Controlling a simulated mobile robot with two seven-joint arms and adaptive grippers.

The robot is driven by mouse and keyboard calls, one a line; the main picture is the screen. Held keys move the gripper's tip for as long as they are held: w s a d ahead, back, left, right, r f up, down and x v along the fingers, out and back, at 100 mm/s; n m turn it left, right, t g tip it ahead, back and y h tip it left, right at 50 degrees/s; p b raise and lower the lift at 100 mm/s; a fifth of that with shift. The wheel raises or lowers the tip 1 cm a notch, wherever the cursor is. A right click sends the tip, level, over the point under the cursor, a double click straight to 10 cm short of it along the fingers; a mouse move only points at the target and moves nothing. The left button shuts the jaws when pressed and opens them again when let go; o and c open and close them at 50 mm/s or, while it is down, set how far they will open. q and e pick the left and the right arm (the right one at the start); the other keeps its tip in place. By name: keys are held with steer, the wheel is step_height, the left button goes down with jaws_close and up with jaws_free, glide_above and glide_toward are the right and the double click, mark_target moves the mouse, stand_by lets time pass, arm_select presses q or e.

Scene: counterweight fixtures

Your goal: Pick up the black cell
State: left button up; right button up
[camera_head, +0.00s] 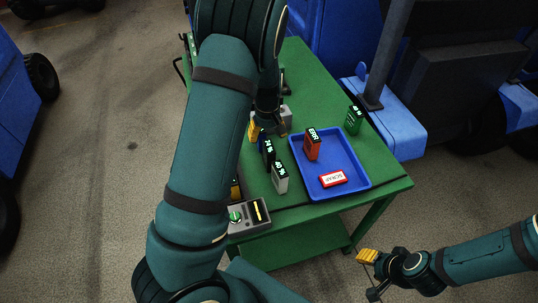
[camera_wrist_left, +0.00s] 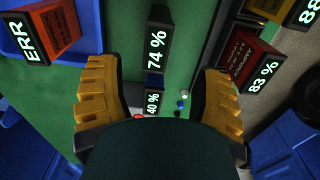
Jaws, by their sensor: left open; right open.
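My forearm hides part of the table's left side. My right gripper (camera_head: 371,275) is open and empty, low at right, off the table's front edge.
The blue tray (camera_head: 361,172) holds an orange ERR cell (camera_head: 312,146) and a red SCRAP label (camera_head: 333,179). A green cell (camera_head: 353,121) stands behind. A grey device (camera_head: 252,215) sits at front left.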

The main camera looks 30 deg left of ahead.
mark_target(267, 146)
arm_select(q)
step_height(267, 146, down, 5)
steer(key=shift+r, duration=0.1)
steer(key=shift+w+d+f+b, duration=0.15)
steer(key=shift+f+b, duration=0.5)
steer(key=shift+f, duration=2.1)
jaws_close()
